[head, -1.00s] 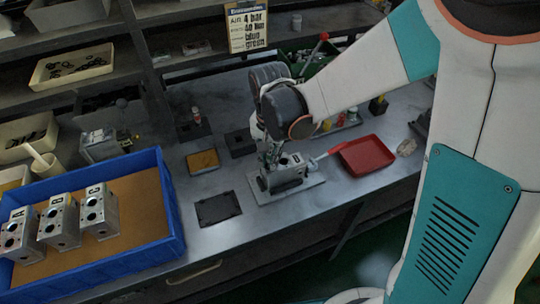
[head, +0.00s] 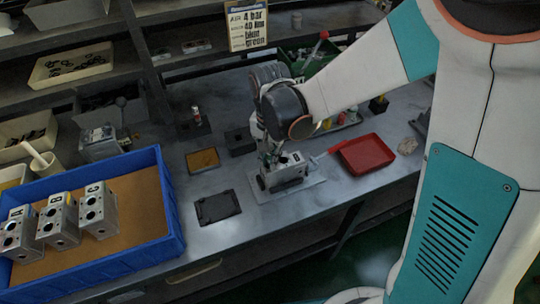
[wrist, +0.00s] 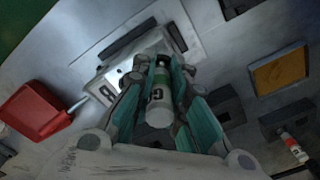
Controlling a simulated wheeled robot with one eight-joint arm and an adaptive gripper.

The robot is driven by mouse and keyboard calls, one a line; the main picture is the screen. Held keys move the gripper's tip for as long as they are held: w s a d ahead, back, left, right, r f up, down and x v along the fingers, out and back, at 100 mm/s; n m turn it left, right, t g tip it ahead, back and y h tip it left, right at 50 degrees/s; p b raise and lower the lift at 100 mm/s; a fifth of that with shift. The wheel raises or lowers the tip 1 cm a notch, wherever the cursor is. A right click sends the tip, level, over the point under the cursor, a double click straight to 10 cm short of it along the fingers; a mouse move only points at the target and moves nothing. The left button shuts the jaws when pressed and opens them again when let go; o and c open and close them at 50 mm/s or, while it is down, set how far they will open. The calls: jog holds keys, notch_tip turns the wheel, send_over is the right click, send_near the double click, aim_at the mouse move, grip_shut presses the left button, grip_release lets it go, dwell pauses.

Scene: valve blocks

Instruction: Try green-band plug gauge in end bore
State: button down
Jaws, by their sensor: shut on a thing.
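My gripper (wrist: 160,68) is shut on the green-band plug gauge (wrist: 159,98), a pale cylinder with a green band and a dark letter G. The far end of the gauge points at the metal valve block (wrist: 120,72), but the fingers hide its tip. I cannot tell whether the tip is in the end bore. In the head view the block (head: 288,174) sits on a light plate on the bench, with my gripper (head: 268,158) close against its left and back side. The gauge is not clear in the head view.
A red tray (head: 366,154) is right of the block. A blue crate (head: 172,212) with several valve blocks stands at left. A black pad (head: 217,207), a tan-topped pad (head: 203,160) and a red-banded gauge (wrist: 294,147) in a dark holder are nearby.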

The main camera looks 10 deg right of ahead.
jog(key=shift+r, duration=0.1)
dwell(0.5)
jog(key=shift+r+p, duration=2.5)
jog(key=shift+r, duration=1)
